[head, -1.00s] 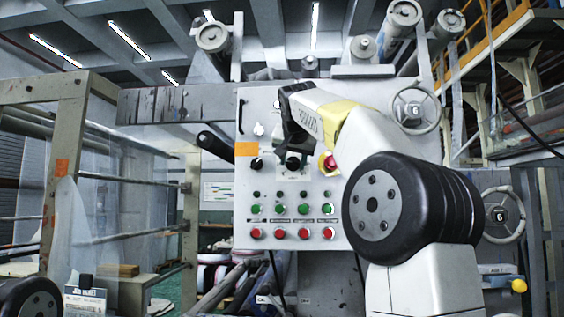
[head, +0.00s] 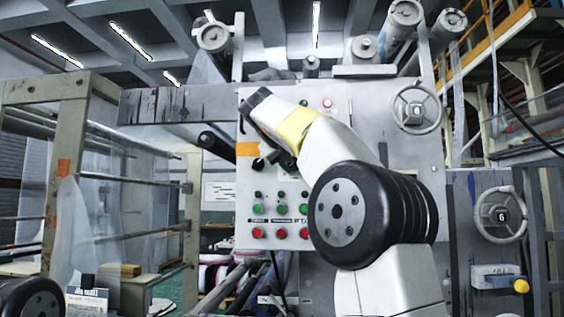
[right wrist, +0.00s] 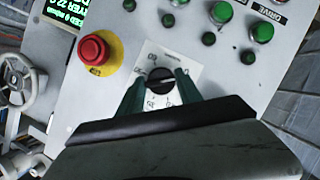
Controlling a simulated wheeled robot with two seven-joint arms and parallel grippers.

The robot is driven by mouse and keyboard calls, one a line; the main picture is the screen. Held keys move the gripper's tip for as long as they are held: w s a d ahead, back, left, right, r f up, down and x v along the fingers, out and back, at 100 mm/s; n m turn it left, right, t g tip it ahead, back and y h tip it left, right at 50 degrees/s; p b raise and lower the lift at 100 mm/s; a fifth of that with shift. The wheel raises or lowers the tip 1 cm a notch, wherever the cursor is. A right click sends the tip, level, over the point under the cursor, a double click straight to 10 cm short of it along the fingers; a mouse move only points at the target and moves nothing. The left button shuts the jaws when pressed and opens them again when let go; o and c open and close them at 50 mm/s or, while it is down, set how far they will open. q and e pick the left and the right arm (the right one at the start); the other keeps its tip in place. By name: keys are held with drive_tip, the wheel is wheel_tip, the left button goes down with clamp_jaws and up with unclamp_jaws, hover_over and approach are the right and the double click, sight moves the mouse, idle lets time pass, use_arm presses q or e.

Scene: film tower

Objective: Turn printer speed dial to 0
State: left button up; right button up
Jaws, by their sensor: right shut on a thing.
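The speed dial (right wrist: 159,82) is a round black knob with a white pointer line on a white printed plate (right wrist: 168,58), seen in the right wrist view. The plate's small numbers are too blurred to read surely. My right gripper (right wrist: 160,79) has its two green fingers on either side of the knob, shut on it. In the head view, my right gripper (head: 286,158) reaches the control panel (head: 350,98) tilted, and its body hides the dial. My left gripper is not in view.
A red emergency button on a yellow base (right wrist: 93,52) stands close to the dial. Green buttons (right wrist: 263,32) line the panel above it. A second black knob (head: 257,164) sits left of my gripper in the head view. A handwheel (head: 416,109) is at the right.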

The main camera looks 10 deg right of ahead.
drive_tip(key=shift+f+n+h, duration=0.2)
drive_tip(key=shift+n+h, duration=0.1)
drive_tip(key=shift+n, duration=0.2)
idle(0.3)
drive_tip(key=o, duration=1.4)
drive_tip(key=shift+r, duration=0.1)
drive_tip(key=shift+s, duration=0.1)
drive_tip(key=shift+s+a+r, duration=0.15)
drive_tip(key=shift+s+a, duration=0.1)
drive_tip(key=v, duration=0.6)
drive_tip(key=shift+s+a, duration=0.2)
drive_tip(key=shift+s, duration=0.15)
